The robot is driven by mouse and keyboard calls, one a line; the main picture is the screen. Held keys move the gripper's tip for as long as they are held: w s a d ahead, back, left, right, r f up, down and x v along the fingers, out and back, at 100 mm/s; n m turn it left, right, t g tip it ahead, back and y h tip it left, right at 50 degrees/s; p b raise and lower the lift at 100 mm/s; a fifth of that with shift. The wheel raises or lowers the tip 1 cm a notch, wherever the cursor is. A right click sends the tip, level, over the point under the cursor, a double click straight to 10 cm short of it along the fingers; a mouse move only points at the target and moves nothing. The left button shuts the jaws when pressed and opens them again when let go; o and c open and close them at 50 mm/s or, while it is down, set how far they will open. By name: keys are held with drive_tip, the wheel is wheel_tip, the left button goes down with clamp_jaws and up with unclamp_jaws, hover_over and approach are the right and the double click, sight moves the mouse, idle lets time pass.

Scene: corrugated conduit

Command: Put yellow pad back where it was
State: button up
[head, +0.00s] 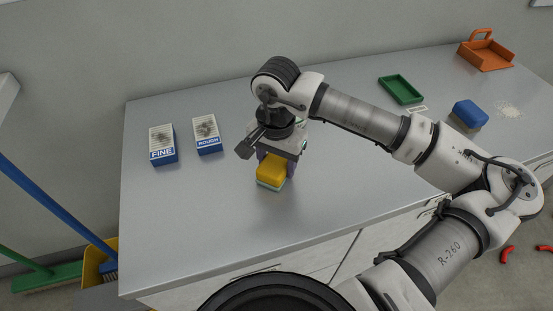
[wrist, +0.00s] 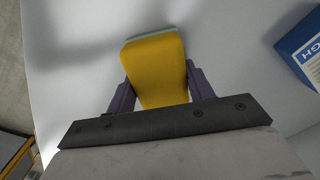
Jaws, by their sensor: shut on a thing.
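The yellow pad (head: 271,171) has a pale green layer on its underside. My gripper (head: 274,165) is shut on it, over the middle of the grey counter. In the wrist view the yellow pad (wrist: 156,68) sits between the two purple fingers of my gripper (wrist: 158,88), one on each side. I cannot tell whether the pad touches the counter or is held just above it.
A green tray (head: 400,89), a white-outlined mark (head: 417,109), a blue sponge (head: 470,113), pale crumbs (head: 509,112) and an orange dustpan (head: 486,52) are at right. The front left is clear.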

sight(277, 160)
drive_tip(key=shift+f, duration=0.2)
drive_tip(key=o, duration=0.9)
drive_tip(key=shift+o, duration=0.2)
drive_tip(key=shift+r, duration=0.15)
wheel_tip(277, 160, up, 12)
drive_tip(key=b, duration=0.1)
drive_tip(key=shift+b, duration=0.4)
